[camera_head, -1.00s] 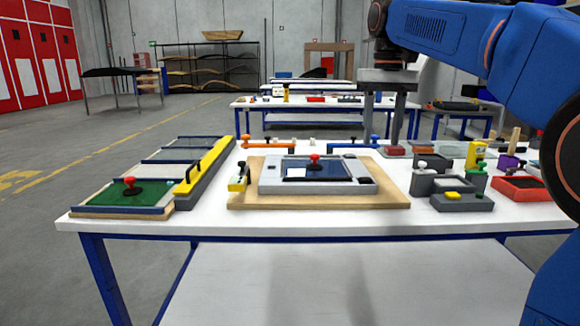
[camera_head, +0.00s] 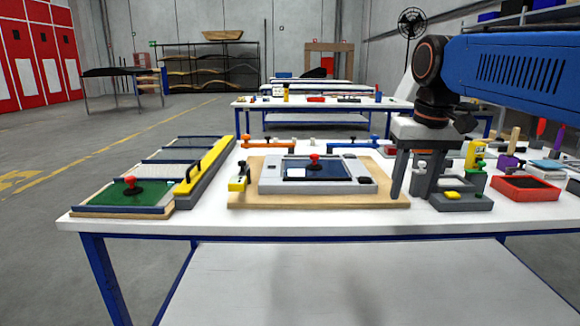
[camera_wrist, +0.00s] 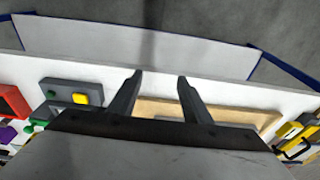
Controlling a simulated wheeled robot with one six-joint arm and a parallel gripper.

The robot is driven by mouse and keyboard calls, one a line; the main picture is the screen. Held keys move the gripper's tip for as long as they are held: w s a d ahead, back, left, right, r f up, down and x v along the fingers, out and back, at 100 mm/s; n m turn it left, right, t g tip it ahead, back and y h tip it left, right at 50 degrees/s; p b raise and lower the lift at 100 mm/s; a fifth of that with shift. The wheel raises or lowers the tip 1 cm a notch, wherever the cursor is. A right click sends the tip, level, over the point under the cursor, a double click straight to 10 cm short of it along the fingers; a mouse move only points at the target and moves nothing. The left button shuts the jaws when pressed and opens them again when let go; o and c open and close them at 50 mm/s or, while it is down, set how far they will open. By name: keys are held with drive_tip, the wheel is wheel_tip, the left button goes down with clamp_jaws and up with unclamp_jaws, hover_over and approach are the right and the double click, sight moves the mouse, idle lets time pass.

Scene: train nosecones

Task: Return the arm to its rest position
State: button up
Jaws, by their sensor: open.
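My gripper (camera_head: 408,178) hangs from the blue arm at the right in the head view, fingers pointing down. It is just right of the wooden board's right edge, in front of or over the grey containers. In the wrist view, my gripper (camera_wrist: 160,82) shows two dark fingers spread apart with nothing between them. Below them in that view are the white table top (camera_wrist: 215,88) and the wooden board (camera_wrist: 225,112). The fingers' height above the table is hard to tell.
The wooden board (camera_head: 240,200) carries a grey frame (camera_head: 270,187) with a red knob (camera_head: 314,160). Left of it is a tray with a green panel (camera_head: 112,197) and a yellow bar (camera_head: 207,163). Right of the gripper are a grey block (camera_head: 470,204) and a red bin (camera_head: 525,190).

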drive_tip(key=s+d+f+t, duration=0.2)
drive_tip(key=s+d+f, duration=0.1)
drive_tip(key=s+f, duration=1.5)
wheel_tip(320, 180, down, 5)
drive_tip(key=shift+r+t, duration=0.1)
drive_tip(key=shift+t, duration=0.3)
